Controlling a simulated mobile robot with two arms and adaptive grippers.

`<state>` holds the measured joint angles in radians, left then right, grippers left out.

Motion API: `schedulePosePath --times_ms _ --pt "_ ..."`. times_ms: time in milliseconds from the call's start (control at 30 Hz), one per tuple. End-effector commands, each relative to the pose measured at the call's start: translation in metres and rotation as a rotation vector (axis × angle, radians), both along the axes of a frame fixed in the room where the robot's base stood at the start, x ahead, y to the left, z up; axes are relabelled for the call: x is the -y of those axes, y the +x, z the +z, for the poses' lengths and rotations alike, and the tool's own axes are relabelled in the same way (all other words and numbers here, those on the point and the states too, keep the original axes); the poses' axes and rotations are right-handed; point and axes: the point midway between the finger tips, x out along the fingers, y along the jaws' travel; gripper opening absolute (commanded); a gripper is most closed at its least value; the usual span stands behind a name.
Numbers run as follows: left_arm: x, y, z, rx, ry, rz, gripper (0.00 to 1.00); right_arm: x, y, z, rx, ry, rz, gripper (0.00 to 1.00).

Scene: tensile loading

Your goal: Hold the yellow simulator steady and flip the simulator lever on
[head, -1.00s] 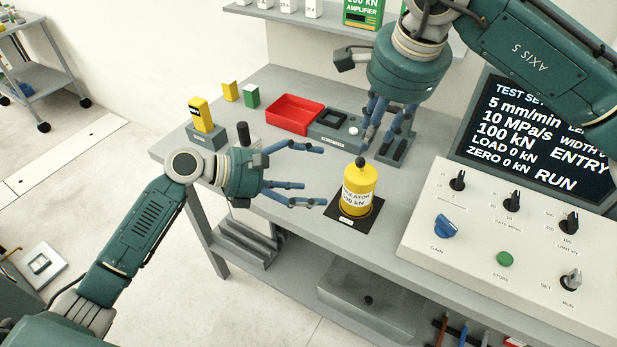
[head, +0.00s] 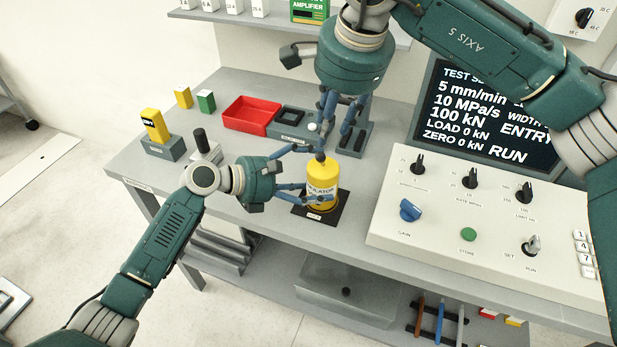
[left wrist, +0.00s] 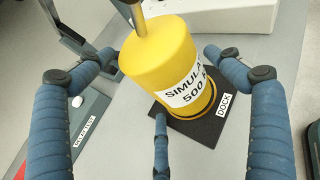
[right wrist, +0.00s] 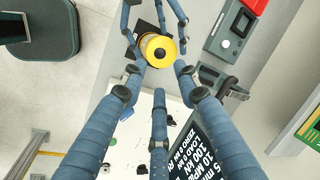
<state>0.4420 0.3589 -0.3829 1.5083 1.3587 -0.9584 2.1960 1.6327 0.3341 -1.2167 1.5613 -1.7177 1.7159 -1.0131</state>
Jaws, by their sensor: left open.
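The yellow simulator (head: 322,182) stands upright on its black dock plate (head: 300,208), with a dark-knobbed lever (head: 321,157) on top. In the left wrist view the simulator (left wrist: 165,62) sits between my spread fingers, its lever stem (left wrist: 138,20) at the top edge. My left gripper (head: 306,172) is open around the simulator's left side; I cannot tell whether any finger touches it. My right gripper (head: 322,143) hangs just above the lever, fingers pointing down. In the right wrist view its fingertips are apart, with the dark knob (right wrist: 159,54) just beyond them.
The control console (head: 440,215) and screen (head: 480,120) stand to the right. A red tray (head: 250,115) and a grey fixture (head: 350,140) lie behind the simulator. A yellow block on a grey base (head: 154,125) is at the left. The table front edge is close to the dock.

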Motion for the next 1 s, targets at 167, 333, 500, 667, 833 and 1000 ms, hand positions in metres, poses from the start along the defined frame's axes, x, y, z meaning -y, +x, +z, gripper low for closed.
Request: schedulePosePath --times_ms 167,333,500,667,833,1000 --pt "0.000 0.000 0.000 0.000 0.000 0.000 0.77 0.000 0.000 0.000 0.000 0.000 0.000 0.31" --pt "0.000 0.000 0.000 0.000 0.000 0.000 0.43 0.000 0.000 0.000 0.000 0.000 0.000 0.31" --pt "-0.001 0.000 0.000 0.000 0.001 0.000 0.37 0.000 0.000 0.000 0.000 0.000 0.000 0.29" --pt "-0.001 0.000 -0.001 0.000 0.001 0.001 0.37 -0.001 -0.002 -0.002 0.000 0.000 -0.034 0.00" --pt "-0.001 0.000 -0.001 0.000 0.002 0.001 0.37 -0.003 -0.015 -0.010 0.004 0.005 -0.212 0.00" --pt "-0.001 0.000 -0.001 0.001 0.003 0.001 0.37 -0.004 -0.033 -0.022 0.034 0.040 -0.503 0.00"
